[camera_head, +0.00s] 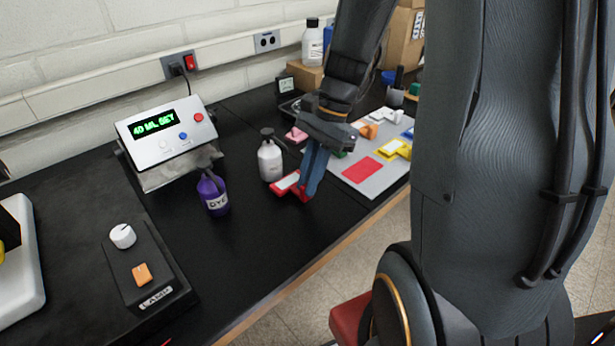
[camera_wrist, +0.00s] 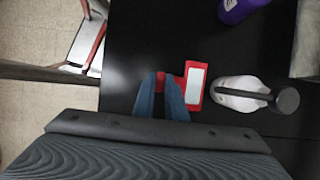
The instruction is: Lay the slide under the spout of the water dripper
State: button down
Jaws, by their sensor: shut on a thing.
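The slide (camera_head: 288,183) is a red piece with a white face. My gripper (camera_head: 307,190) is shut on it, with its blue fingers at the slide's right end. In the wrist view the slide (camera_wrist: 194,85) extends right from between the fingertips (camera_wrist: 165,80). It is low over the black bench; I cannot tell whether it touches. The white box with a green "40 ML SET" display (camera_head: 165,130) appears to be the water dripper, standing at the back left, away from the slide. I cannot make out its spout clearly.
A white bottle (camera_head: 270,158) stands close beside the slide. A purple dye bottle (camera_head: 213,194) stands in front of the display box. A grey mat (camera_head: 345,178) with coloured pieces lies right. A lamp control (camera_head: 145,265) is at the left. Bare bench (camera_head: 255,230) lies in front.

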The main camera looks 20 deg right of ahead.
jog(key=shift+f+b, duration=0.35)
jog(key=shift+f, duration=0.5)
dwell(0.3)
jog(key=c, duration=1.7)
grip_release()
